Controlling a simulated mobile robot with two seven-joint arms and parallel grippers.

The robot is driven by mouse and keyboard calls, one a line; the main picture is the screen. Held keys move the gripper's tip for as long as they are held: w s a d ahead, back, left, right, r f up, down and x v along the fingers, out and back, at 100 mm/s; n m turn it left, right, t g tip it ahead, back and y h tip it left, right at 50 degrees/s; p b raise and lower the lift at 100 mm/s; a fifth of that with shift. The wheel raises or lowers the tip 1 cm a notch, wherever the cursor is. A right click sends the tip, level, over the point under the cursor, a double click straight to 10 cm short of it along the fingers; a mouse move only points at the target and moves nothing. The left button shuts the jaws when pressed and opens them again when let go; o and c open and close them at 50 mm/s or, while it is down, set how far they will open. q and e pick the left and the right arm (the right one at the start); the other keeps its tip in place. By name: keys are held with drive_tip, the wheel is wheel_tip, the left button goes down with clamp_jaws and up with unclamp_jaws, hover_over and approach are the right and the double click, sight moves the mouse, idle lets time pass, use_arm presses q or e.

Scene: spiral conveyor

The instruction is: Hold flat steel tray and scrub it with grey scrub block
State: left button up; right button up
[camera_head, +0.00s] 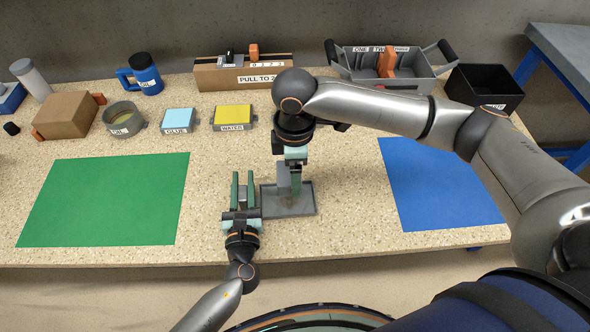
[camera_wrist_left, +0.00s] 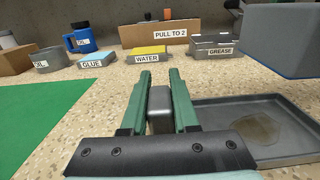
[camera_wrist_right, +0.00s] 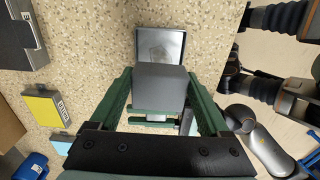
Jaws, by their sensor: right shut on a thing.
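The flat steel tray (camera_head: 298,207) lies on the speckled worktop near its front edge, with a brownish patch (camera_wrist_left: 252,128) on its floor. My left gripper (camera_head: 243,178) points away from me at the tray's left side. Its fingers stand on either side of a small grey upright piece (camera_wrist_left: 160,112), apparently the tray's handle; whether they press on it is not clear. My right gripper (camera_head: 289,178) points down over the tray and is shut on the grey scrub block (camera_wrist_right: 160,88). The block (camera_wrist_left: 285,38) is held above the tray, with a gap visible in the left wrist view.
A green mat (camera_head: 105,200) lies left and a blue mat (camera_head: 440,183) right. Behind stand the glue box (camera_head: 179,119), water box (camera_head: 233,117), oil pot (camera_head: 124,119), blue jug (camera_head: 147,75), pull box (camera_head: 240,75), grey caddy (camera_head: 420,82) and black bin (camera_head: 485,90).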

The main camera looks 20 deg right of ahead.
use_arm(q)
drive_tip(key=o, duration=0.5)
drive_tip(key=shift+v, duration=0.9)
use_arm(e)
drive_tip(key=shift+r, duration=0.25)
drive_tip(key=shift+f, duration=0.1)
use_arm(q)
drive_tip(key=shift+x, duration=0.9)
use_arm(e)
drive_tip(key=shift+f, duration=0.3)
